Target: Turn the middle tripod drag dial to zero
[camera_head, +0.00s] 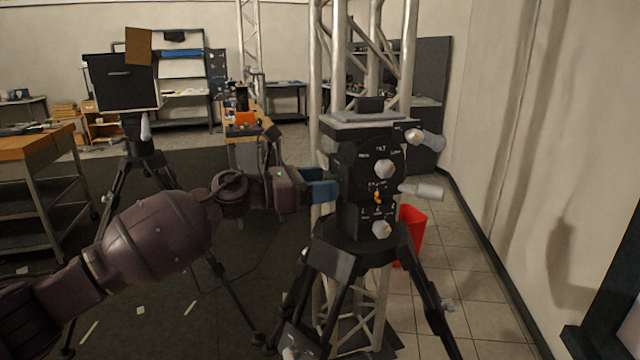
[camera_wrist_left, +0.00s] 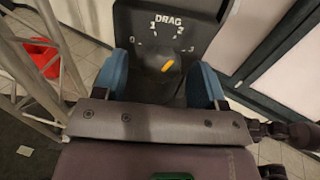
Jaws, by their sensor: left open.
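The tripod head (camera_head: 352,160) is black, with a control face turned towards me. A small yellow-orange dial pointer (camera_head: 378,196) sits mid-face, between an upper pale knob (camera_head: 385,169) and a lower pale knob (camera_head: 381,230). In the left wrist view, a black panel marked DRAG has an arc from 0 to 3. Its yellow pointer (camera_wrist_left: 168,66) tilts up to the right, towards the higher numbers, not 0. My left gripper (camera_head: 325,190) is open and empty beside the head's left side. In the wrist view its blue fingers frame the panel, apart from the pointer. My right gripper is out of view.
Pale handles (camera_head: 423,191) stick out on the head's right. A metal truss (camera_head: 325,60) stands close behind, with a red bin (camera_head: 412,228) behind the tripod. Another tripod bearing a black box (camera_head: 122,80) stands at the left. Tripod legs spread across the floor below.

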